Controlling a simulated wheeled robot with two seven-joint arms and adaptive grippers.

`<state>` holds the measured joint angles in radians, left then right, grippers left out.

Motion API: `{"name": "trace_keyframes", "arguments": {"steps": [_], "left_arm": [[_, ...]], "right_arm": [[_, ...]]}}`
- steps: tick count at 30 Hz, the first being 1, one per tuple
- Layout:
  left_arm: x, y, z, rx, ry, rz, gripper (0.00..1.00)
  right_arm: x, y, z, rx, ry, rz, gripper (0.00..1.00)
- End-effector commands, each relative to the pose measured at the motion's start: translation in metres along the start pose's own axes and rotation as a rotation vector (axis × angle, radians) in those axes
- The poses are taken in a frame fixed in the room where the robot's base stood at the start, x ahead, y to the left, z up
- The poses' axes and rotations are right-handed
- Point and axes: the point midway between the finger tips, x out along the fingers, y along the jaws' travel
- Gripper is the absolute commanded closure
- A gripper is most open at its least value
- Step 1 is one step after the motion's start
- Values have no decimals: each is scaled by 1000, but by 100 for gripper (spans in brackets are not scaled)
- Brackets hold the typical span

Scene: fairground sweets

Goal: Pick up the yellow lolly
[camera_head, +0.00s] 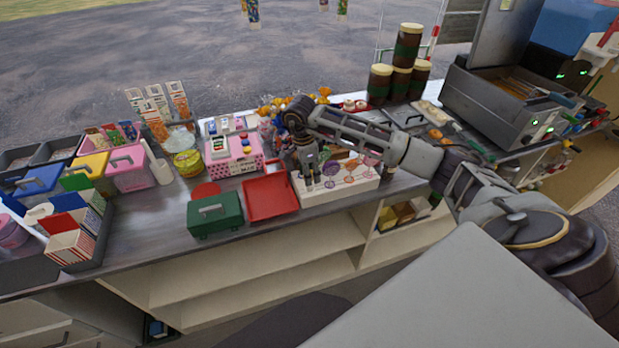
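A white stand (338,196) on the counter holds several round lollies in pink, purple and orange-yellow tones. A yellowish lolly (350,164) seems to be among them, but it is small and its exact colour is hard to tell. My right gripper (309,186) points down over the left end of the stand, left of that lolly. Its fingers are too small and dark to show whether they are apart or closed, or whether anything is between them. My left gripper is not in view.
A red tray (270,197) and a green box (214,215) stand left of the lolly stand. A pink box (232,155) is behind them. Brown jars (402,80) and a grey metal appliance (490,103) are at the back right. Open shelves (270,265) lie below the counter.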

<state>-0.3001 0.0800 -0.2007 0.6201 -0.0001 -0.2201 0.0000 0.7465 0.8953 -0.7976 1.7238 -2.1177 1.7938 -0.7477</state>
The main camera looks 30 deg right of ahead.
Motion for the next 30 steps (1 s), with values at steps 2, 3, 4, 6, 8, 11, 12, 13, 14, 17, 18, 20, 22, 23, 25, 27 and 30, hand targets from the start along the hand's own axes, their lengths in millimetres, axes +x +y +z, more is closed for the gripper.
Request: {"name": "trace_keyframes", "arguments": {"steps": [2, 3, 4, 6, 8, 11, 12, 13, 14, 17, 18, 20, 22, 23, 25, 27, 30], "left_arm": [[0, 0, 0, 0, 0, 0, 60], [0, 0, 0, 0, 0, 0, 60], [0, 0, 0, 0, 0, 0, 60], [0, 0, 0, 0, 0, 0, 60], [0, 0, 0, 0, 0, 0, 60], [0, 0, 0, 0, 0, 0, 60], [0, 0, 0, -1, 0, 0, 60], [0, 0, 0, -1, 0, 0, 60], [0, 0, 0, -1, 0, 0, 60], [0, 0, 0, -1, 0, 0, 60], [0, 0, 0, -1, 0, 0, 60], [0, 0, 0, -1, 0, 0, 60], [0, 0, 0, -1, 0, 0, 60], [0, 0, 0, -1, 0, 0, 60], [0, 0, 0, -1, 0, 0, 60], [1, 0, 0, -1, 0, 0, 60], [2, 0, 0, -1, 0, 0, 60]], "right_arm": [[0, 0, 0, 0, 0, 0, 61], [0, 0, 0, 0, 0, 0, 61], [0, 0, 0, 0, 0, 0, 61], [0, 0, 0, 0, 0, 0, 70], [0, 0, 0, 0, 0, 0, 77], [0, 0, 0, 0, 0, 0, 90], [0, 0, 0, 0, 0, 0, 95], [0, 0, 0, 0, 0, 0, 99], [0, 0, 0, 0, 0, 0, 100], [0, 0, 0, 0, 0, 0, 100], [0, 0, 0, 0, 0, 0, 100], [0, 0, 0, 0, 0, 0, 100], [-1, 0, 0, 0, 0, 0, 100], [-1, 0, 0, 0, 0, -1, 100], [-2, 0, 0, 0, 0, -1, 100], [-5, -1, -1, 1, 0, -2, 100], [-11, -1, -2, 1, 0, -3, 100]]}}
